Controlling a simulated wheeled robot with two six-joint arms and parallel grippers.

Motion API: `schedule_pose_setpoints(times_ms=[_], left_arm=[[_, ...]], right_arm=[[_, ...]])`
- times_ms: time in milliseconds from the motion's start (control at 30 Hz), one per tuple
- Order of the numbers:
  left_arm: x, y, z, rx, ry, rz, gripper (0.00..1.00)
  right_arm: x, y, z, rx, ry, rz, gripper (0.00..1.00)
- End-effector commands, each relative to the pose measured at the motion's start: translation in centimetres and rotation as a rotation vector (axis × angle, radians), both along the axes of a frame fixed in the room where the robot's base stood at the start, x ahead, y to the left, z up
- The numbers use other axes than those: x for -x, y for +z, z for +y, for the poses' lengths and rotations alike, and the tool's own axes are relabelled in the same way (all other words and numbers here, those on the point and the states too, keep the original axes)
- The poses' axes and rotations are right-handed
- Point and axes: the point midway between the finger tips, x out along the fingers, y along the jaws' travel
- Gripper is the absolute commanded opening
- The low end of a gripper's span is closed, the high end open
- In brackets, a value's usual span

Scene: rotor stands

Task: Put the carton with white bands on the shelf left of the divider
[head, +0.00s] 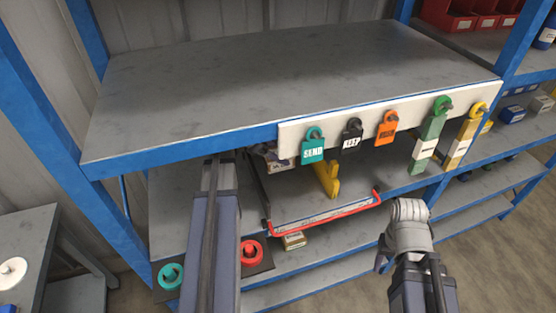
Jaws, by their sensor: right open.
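I cannot clearly make out the carton with white bands. A small pale carton (293,240) shows partly on a lower level, its bands not readable. A printed box (277,160) is mostly hidden behind the hanging tags. The middle shelf (175,205) lies under the large grey top shelf (270,80). A yellow upright piece (327,180) stands on the middle level; I cannot tell if it is the divider. My left arm reaches up to the top shelf's front edge, its gripper hidden. My right gripper (384,260) is open, in front of the shelves at the right.
A white strip (300,130) carries hanging tags, including teal (313,150) and orange (386,130). A red-edged tray (325,222) projects from the middle level. Red and teal rings (170,276) are at the lower left. Red bins (460,18) stand at upper right. The top shelf is bare.

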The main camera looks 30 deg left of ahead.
Motion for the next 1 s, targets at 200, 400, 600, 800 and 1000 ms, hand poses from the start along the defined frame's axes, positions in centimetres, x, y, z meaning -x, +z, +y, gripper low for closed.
schedule_pose_setpoints(times_ms=[200, 400, 600, 800, 1000], left_arm=[[0.1, -2.9, 0.1, 0.0, 0.006, 0.0, 0.19], [0.1, -2.7, 0.2, 0.0, 0.007, 0.0, 0.19], [0.1, -3.1, 0.2, 0.0, 0.007, 0.0, 0.19], [0.1, -3.0, 0.2, 0.0, 0.007, 0.0, 1.0], [0.1, -2.8, 0.2, 0.0, 0.007, 0.0, 1.0]], right_arm=[[0.0, -2.9, 0.0, 0.0, 0.0, 0.0, 0.55], [0.0, -2.7, 0.0, 0.0, 0.0, 0.0, 0.55], [0.0, -3.1, 0.0, 0.0, 0.0, 0.0, 0.55], [0.0, -3.0, 0.0, 0.0, 0.0, 0.0, 0.55], [0.0, -2.8, 0.0, 0.0, 0.0, 0.0, 0.55]])
